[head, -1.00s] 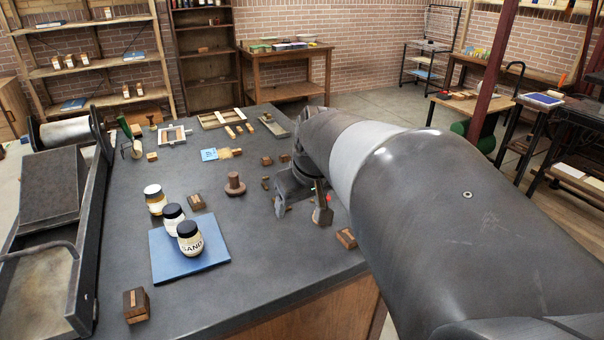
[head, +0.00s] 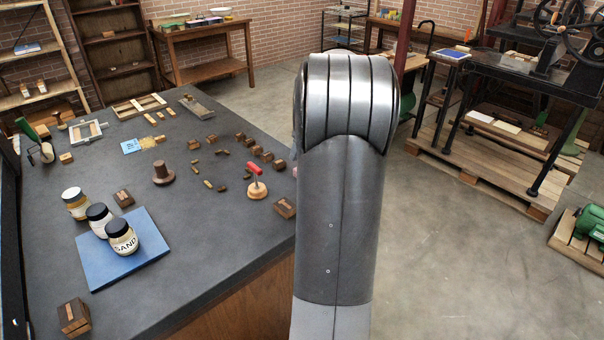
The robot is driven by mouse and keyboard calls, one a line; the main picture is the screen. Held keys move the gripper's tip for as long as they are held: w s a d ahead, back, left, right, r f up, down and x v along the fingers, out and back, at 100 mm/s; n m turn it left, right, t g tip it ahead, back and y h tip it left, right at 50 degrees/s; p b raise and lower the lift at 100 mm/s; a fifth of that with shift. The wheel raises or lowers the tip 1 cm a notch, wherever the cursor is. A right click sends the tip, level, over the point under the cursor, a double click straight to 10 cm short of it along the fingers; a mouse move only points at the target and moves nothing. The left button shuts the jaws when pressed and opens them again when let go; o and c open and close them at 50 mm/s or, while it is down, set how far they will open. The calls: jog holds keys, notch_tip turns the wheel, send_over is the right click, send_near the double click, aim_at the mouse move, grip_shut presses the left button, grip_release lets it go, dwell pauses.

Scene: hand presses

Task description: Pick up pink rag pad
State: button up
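My gripper is out of sight. On the dark table (head: 215,228), a tool with a red handle and a round wooden base (head: 257,187) stands near the right edge. It is free of any gripper.
Several small wooden blocks (head: 285,208) lie around the tool. A brown knobbed piece (head: 163,173) stands mid-table. Jars (head: 122,237) stand on a blue board (head: 160,262) at left. A press on a black stand (head: 520,75) is at right, with clear floor (head: 440,250) before it.

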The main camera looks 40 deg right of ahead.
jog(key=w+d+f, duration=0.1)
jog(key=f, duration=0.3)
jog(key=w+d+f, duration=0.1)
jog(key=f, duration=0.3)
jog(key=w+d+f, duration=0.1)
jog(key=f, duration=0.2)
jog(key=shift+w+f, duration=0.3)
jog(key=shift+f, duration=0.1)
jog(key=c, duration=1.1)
